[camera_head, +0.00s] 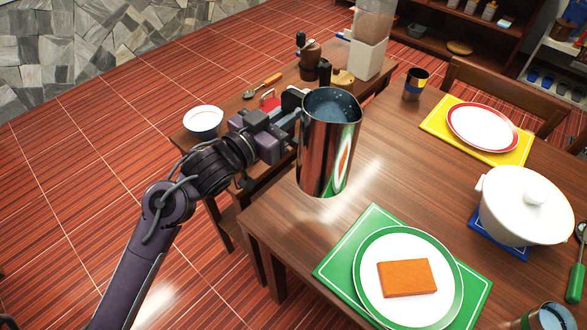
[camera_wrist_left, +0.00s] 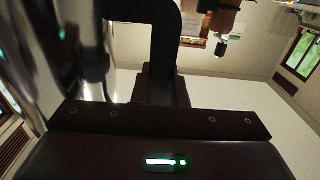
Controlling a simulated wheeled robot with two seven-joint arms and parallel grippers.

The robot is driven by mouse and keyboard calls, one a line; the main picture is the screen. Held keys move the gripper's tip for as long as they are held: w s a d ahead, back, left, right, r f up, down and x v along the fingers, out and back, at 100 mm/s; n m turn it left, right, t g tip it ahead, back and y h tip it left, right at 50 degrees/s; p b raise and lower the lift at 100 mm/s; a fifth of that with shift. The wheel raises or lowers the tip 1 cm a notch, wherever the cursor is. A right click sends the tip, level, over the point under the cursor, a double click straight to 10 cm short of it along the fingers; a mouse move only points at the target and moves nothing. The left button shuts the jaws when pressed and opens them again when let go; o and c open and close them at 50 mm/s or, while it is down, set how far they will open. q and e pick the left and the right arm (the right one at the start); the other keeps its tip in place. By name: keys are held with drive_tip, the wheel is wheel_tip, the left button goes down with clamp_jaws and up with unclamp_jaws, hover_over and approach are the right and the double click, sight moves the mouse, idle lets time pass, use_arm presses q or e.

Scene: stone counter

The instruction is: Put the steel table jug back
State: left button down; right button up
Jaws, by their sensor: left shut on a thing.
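The steel table jug (camera_head: 328,150) is a tall, shiny, open-topped vessel, upright at the left end of the wooden dining table (camera_head: 400,150) in the head view. My left gripper (camera_head: 294,112) is shut on it from the left side, near the upper part. The fingertips are mostly hidden by the jug. Its base appears at the table's left edge; I cannot tell if it touches the wood. In the left wrist view the jug (camera_wrist_left: 50,60) fills the left side as a blurred, shiny surface. My right gripper is not in view.
A green-rimmed plate (camera_head: 370,290) sits on a green mat (camera_head: 335,268) in front. A red-rimmed plate (camera_head: 482,127) is at the back. A side table behind my left gripper holds a white bowl (camera_head: 203,122) and a dispenser (camera_head: 368,55).

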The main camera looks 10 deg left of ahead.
use_arm(q)
wheel_tip(320, 180, down, 13)
drive_tip(key=shift+f, duration=0.2)
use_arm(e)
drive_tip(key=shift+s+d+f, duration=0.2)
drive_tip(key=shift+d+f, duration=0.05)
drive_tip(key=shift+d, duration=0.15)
use_arm(q)
drive_tip(key=shift+f, duration=0.1)
drive_tip(key=c, duration=1.8)
unclamp_jaws()
drive_tip(key=shift+f, duration=0.2)
drive_tip(key=o, duration=0.3)
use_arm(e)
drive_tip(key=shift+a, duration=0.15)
use_arm(q)
drive_tip(key=shift+o, duration=0.2)
drive_tip(key=shift+r, duration=0.1)
drive_tip(key=b+v, duration=0.1)
drive_tip(key=v, duration=1.1)
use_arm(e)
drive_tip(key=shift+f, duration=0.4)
